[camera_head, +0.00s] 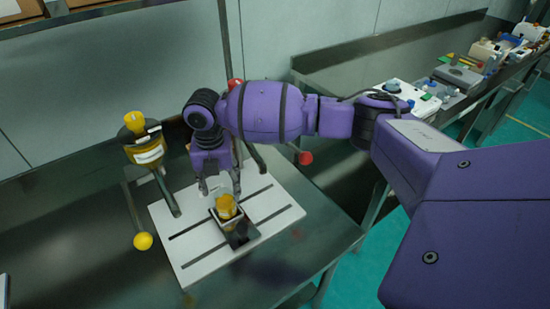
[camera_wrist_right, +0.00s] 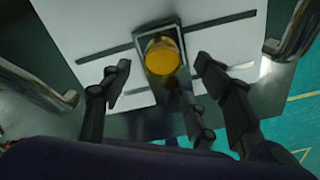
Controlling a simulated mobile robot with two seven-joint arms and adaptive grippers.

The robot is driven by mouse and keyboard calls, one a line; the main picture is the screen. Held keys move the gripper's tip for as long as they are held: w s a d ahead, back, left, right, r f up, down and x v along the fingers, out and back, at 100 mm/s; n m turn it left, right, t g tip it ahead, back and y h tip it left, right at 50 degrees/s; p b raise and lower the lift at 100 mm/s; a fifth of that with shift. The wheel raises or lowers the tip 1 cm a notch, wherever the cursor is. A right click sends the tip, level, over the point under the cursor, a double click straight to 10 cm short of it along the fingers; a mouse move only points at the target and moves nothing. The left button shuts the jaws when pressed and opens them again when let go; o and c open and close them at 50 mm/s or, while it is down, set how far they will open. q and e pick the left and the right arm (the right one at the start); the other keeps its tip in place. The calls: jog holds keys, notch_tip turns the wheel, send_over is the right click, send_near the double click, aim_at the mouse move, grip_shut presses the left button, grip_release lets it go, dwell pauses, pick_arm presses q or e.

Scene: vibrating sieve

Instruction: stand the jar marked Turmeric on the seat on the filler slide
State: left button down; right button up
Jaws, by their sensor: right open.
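A small jar with yellow-orange contents or lid (camera_head: 226,206) stands upright, as far as I can tell, on a dark seat (camera_head: 241,236) on the white slotted plate. Any name on it is not legible. The jar also shows in the right wrist view (camera_wrist_right: 162,55), at the top middle on the dark slide. My right gripper (camera_head: 220,188) is open just behind the jar in the head view. In the wrist view, its fingers (camera_wrist_right: 160,88) are spread below the jar with a gap between them, holding nothing. My left gripper is not in view.
A yellow ball knob (camera_head: 143,241) and a red knob (camera_head: 305,158) are near. A bench with equipment (camera_head: 410,97) lies at upper right. The table front is clear.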

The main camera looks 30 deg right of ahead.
notch_tip(320, 180, up, 4)
jog(key=shift+r, duration=0.1)
